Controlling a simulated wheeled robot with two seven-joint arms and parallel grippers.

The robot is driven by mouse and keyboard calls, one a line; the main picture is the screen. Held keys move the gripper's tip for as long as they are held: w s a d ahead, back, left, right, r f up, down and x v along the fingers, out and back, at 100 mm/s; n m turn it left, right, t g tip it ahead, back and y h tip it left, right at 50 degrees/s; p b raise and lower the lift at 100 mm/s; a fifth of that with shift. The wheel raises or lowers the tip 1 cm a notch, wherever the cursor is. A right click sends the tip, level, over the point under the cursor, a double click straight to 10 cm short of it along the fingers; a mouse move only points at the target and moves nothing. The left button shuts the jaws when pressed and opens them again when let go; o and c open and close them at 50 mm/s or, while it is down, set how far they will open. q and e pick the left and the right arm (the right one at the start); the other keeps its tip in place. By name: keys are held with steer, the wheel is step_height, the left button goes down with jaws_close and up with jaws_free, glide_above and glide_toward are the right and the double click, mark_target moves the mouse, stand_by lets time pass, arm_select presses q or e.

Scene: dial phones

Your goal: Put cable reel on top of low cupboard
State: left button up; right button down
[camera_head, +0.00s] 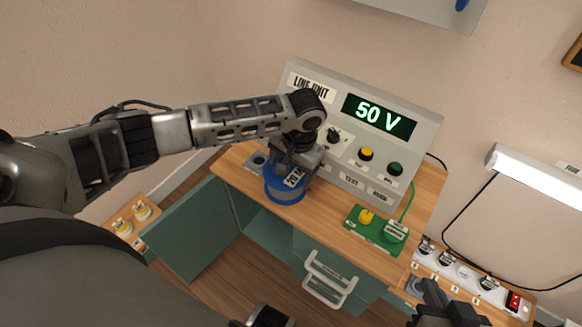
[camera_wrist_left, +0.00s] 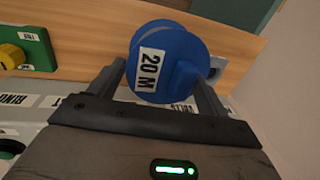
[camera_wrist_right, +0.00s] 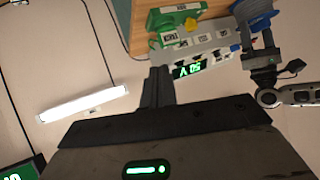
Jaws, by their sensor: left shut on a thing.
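The blue cable reel (camera_head: 283,190), with a white 20 M label, is at the left end of the wooden top (camera_head: 233,164) of a teal unit. My left gripper (camera_head: 292,168) is shut on it; the left wrist view shows the reel (camera_wrist_left: 178,58) between both fingers. I cannot tell whether the reel touches the wood. The teal unit has an open door (camera_head: 187,236) and a drawer (camera_head: 325,283). I cannot tell if this unit is the low cupboard. My right gripper (camera_wrist_right: 158,92) is shut and empty, low right in the head view.
The grey line unit (camera_head: 420,125), reading 50 V, stands behind the reel. A green board (camera_head: 368,233) with a yellow knob is to its right. A power strip (camera_head: 462,273) lies lower right. Another wooden surface (camera_head: 112,228) with yellow-and-white items is at far left.

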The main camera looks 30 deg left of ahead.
steer(key=shift+r, duration=0.15)
arm_select(q)
steer(key=o, duration=2)
steer(key=shift+f, duration=0.1)
arm_select(e)
steer(key=shift+w+r, duration=0.1)
steer(key=shift+r, duration=0.05)
arm_select(q)
steer(key=shift+o, duration=0.2)
